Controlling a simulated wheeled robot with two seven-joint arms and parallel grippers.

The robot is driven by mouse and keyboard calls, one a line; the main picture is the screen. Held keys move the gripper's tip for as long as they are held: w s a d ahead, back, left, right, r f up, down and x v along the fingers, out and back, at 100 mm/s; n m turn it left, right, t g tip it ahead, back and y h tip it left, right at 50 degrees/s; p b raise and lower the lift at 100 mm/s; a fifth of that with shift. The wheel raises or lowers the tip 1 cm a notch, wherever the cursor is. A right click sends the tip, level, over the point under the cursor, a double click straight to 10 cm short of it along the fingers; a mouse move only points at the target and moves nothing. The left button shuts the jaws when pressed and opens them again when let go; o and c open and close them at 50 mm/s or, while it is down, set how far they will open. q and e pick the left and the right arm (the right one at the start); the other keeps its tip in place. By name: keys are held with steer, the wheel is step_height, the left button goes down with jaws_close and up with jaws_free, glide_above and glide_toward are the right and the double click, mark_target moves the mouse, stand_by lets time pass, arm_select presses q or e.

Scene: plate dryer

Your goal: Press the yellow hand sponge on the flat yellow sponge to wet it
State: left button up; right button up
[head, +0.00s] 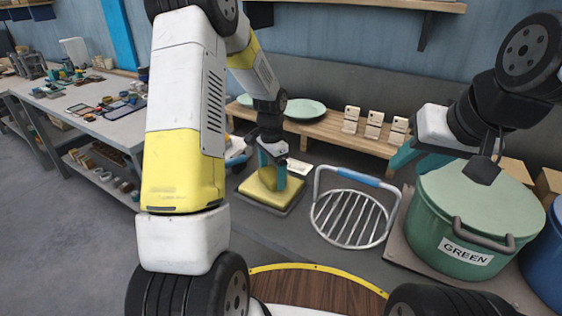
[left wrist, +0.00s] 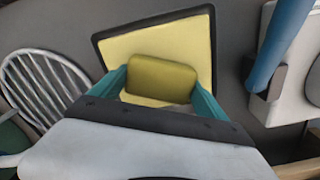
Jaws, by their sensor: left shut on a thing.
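My left gripper (head: 272,178) is shut on the yellow hand sponge (left wrist: 162,78), with one teal finger at each side of it in the left wrist view. The hand sponge is over the flat yellow sponge (left wrist: 190,42), which lies in a dark shallow tray (left wrist: 97,42). In the head view the flat sponge (head: 268,196) is below the gripper, which partly hides the hand sponge. I cannot tell whether the two sponges touch. My right gripper (head: 412,158) shows teal fingers beside the green pot; its opening is unclear.
A round metal rack (head: 352,218) with a blue handle stands right of the tray. A green pot (head: 455,262) labelled GREEN is further right. Behind, a wooden shelf (head: 335,131) holds pale green plates (head: 304,109) and white blocks (head: 374,124). A blue-handled tool (left wrist: 278,45) lies near the tray.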

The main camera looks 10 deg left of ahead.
arm_select(q)
steer(key=shift+s+f, duration=0.1)
steer(key=shift+f, duration=0.4)
stand_by(1.2)
steer(key=shift+r, duration=3.55)
